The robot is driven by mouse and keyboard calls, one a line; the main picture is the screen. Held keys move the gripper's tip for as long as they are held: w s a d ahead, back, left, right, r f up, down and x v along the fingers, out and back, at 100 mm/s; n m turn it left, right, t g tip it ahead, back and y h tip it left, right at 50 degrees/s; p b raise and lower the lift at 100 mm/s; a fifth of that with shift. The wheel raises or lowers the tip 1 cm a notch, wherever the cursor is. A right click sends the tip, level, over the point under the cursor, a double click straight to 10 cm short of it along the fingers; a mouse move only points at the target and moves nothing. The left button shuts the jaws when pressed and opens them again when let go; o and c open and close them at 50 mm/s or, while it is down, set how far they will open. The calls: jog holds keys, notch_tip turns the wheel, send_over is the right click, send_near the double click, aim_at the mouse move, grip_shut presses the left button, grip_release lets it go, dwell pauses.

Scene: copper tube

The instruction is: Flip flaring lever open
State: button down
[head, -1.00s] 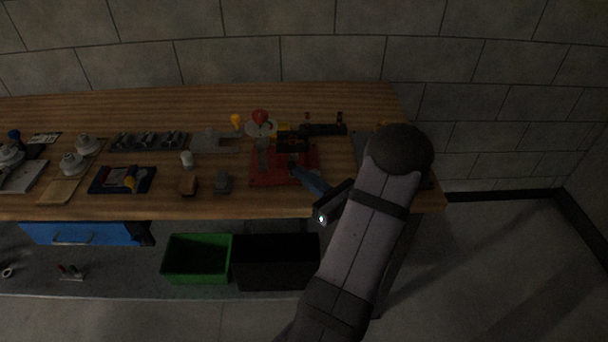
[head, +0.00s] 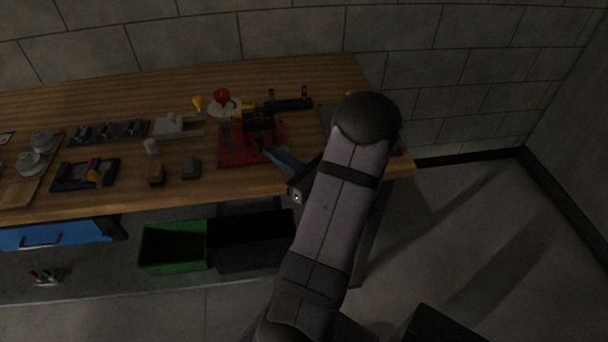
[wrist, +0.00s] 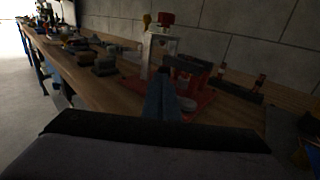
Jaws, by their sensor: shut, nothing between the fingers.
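The flaring fixture stands on a red base plate (head: 237,158) near the right end of the workbench, with a dark clamp block (head: 259,122) and a red knob (head: 222,95) above a pale round part. In the wrist view its grey upright (wrist: 157,50) and red knob (wrist: 166,18) stand just beyond my fingers. My gripper (head: 262,147) is shut, with its bluish fingers reaching in from the right over the red base at the clamp block. It shows in the wrist view (wrist: 163,82) too. Nothing shows between the fingers. I cannot make out the lever clearly, nor whether the fingertips touch the fixture.
The wooden bench (head: 130,195) carries small blocks (head: 190,166), a white cup (head: 151,147), a dark tray (head: 86,175) and a rack (head: 110,131) left of the fixture. A black bar (head: 288,104) lies behind it. A green bin (head: 174,246) sits below.

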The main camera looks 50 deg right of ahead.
jog(key=s+a+b, duration=0.1)
jog(key=s+b, duration=0.1)
jog(key=s, duration=1)
jog(key=shift+a, duration=0.4)
jog(key=shift+s+f, duration=0.1)
